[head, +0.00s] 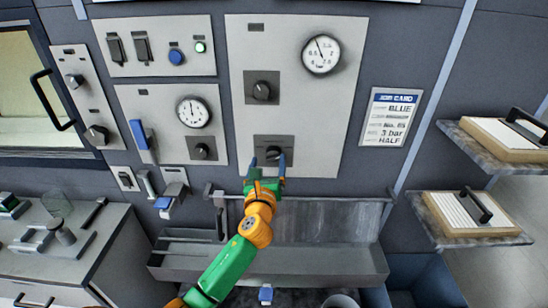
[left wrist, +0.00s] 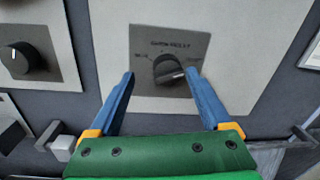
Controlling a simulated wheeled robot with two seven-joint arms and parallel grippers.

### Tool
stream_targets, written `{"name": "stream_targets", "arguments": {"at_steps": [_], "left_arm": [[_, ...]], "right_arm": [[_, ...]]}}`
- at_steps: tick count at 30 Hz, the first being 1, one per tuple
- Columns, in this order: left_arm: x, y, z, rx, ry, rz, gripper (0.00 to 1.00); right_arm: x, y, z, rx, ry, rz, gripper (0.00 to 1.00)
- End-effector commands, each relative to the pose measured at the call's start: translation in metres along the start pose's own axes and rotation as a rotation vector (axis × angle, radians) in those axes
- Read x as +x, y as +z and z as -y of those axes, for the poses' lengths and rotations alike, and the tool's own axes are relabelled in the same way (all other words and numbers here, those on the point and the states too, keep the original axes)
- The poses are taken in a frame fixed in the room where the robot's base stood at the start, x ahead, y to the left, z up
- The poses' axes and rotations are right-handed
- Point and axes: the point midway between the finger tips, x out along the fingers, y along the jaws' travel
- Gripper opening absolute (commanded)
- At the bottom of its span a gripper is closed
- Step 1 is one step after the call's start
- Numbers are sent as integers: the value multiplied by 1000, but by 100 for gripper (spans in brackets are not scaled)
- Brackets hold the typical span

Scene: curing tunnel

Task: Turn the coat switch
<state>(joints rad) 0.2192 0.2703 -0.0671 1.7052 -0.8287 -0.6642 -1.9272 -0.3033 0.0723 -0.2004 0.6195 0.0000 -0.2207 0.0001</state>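A black rotary knob on a dark square plate (head: 290,143) sits low on the large pale panel. In the left wrist view, the knob (left wrist: 167,70) has its light pointer mark toward the right, with small lettering above that I cannot read surely. I take it as the coat switch. My left gripper (head: 268,158) is in front of it, its blue fingers apart and empty. In the left wrist view, the fingertips (left wrist: 160,74) stand on either side of the knob, with visible gaps. I cannot tell how near they are in depth. My right gripper is not in view.
A similar knob (head: 262,91) and a gauge (head: 321,54) are higher on the panel. Another knob (head: 202,151) and a blue lever (head: 138,134) are left. A job card (head: 391,118) hangs right. A metal trough (head: 300,262) runs below.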

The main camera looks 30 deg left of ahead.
Motion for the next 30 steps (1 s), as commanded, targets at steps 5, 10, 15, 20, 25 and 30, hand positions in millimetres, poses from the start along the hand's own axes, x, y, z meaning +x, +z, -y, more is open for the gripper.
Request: {"name": "stream_targets", "arguments": {"at_steps": [5, 10, 15, 20, 25, 30], "left_arm": [[12, 0, 0, -2, 0, -1, 82], [13, -1, 0, -2, -1, -2, 82], [13, -1, 0, -3, -1, -2, 55], [13, -1, 0, -2, 0, -3, 12], [13, -1, 0, -7, 0, -3, 0], [13, -2, 0, -45, -2, 0, 0]], "right_arm": [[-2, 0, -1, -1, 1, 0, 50], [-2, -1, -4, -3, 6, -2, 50], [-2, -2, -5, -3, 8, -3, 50], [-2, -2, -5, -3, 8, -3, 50], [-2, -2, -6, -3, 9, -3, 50], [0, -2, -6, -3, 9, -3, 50]]}}
